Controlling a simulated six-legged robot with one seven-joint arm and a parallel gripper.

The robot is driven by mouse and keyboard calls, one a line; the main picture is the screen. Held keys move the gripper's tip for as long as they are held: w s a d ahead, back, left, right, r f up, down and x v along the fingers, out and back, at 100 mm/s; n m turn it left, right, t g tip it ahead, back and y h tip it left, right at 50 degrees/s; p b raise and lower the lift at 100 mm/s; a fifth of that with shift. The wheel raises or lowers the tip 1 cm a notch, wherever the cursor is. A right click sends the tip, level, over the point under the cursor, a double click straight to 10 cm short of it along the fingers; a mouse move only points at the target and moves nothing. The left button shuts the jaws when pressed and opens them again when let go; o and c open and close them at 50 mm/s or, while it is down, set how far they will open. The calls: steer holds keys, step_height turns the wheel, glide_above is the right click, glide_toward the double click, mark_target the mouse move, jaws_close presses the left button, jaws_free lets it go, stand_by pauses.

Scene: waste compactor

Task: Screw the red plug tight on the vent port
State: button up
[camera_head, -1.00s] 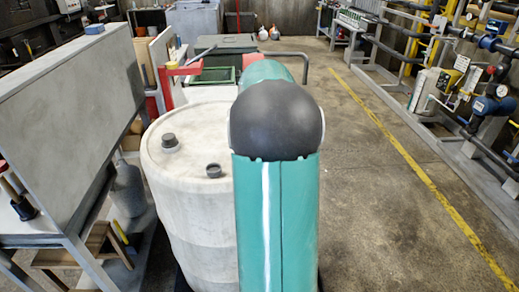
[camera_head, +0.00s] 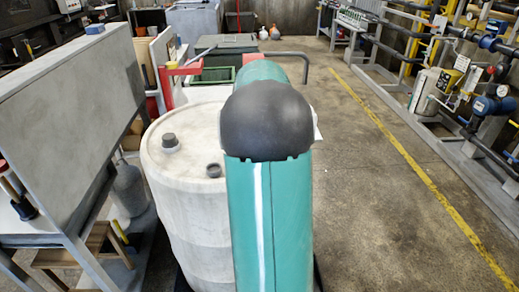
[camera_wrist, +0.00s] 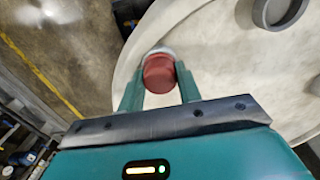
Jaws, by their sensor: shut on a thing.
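My gripper (camera_wrist: 158,78) is shut on the red plug (camera_wrist: 158,74), with one finger on each side of it in the wrist view. A pale rounded edge shows just beyond the plug; I cannot tell whether that is part of the plug or a port under it. The pale drum (camera_head: 190,215) stands left of my arm in the head view. It has two dark fittings on top, a raised one (camera_head: 169,142) and a smaller one (camera_head: 213,170). The wrist view shows a dark ring fitting (camera_wrist: 274,12) at upper right. My gripper and the plug are hidden behind my arm in the head view.
A grey panelled bench (camera_head: 65,100) stands close on the left. A dark green bin (camera_head: 225,50) and a red frame (camera_head: 170,75) are behind the drum. Pipework with valves (camera_head: 490,105) lines the right. The floor between is clear.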

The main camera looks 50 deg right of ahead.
steer(key=m, duration=0.4)
steer(key=shift+m, duration=0.4)
steer(key=o, duration=1.1)
steer(key=shift+c, duration=0.5)
